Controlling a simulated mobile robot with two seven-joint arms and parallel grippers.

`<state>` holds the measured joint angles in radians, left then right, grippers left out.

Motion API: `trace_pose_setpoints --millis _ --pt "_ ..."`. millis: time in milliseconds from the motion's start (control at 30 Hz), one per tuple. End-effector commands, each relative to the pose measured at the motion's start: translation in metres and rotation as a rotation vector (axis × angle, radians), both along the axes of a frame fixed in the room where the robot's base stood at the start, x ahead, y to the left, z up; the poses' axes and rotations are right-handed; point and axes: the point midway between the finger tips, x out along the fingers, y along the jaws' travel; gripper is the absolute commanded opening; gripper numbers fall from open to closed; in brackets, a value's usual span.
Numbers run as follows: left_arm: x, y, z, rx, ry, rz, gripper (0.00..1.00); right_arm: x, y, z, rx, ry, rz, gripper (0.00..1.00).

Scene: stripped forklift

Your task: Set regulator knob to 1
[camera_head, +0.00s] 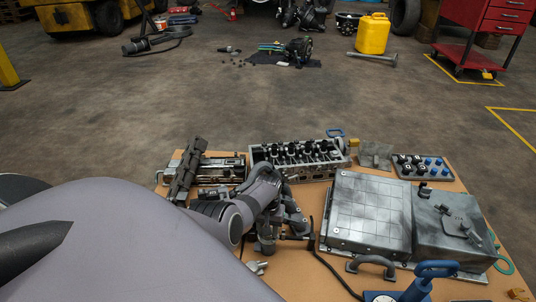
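I cannot make out a part that is clearly the regulator knob, and no number marking is readable. A grey metal box (452,245) at the right of the tan table has a raised fitting (462,222) on top. A blue-handled part (430,272) stands at the front right. My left arm comes in from the left and covers much of the lower left. Its gripper (268,232) seems to hang over the middle of the table, among dark parts; its fingers are too unclear to read. My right gripper is not in view.
A wide grey ribbed cover (368,212) lies beside the box. An engine head (297,158) and a tray of small caps (422,167) stand at the back. A grey handle (371,265) and a black cable (332,268) lie in front. Bare tabletop (290,268) shows front centre.

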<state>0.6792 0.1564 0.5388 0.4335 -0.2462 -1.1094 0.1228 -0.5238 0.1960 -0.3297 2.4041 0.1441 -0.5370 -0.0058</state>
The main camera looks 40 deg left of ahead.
Motion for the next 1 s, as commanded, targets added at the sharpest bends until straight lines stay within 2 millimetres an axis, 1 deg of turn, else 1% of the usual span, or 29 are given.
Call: trace_pose_setpoints --millis 267,733,767,800,833,1000 --pt "-0.0012 0.0 -0.0006 0.0 0.004 -0.081 0.11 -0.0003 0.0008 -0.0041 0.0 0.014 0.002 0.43" --pt "-0.0012 -0.0001 -0.0007 -0.001 0.004 -0.092 0.11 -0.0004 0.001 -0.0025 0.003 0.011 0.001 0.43" --pt "-0.0012 -0.0001 -0.0007 -0.001 0.004 -0.092 0.51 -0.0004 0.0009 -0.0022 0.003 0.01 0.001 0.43" --pt "-0.0011 -0.0001 -0.0007 -0.001 0.003 -0.092 0.64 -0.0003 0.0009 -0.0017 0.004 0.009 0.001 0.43" --pt "-0.0011 -0.0002 -0.0007 -0.001 0.003 -0.092 0.67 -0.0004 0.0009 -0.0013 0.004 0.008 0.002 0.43" --pt "-0.0006 -0.0001 -0.0004 0.0 0.002 -0.091 0.67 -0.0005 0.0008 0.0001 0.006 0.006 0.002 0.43"
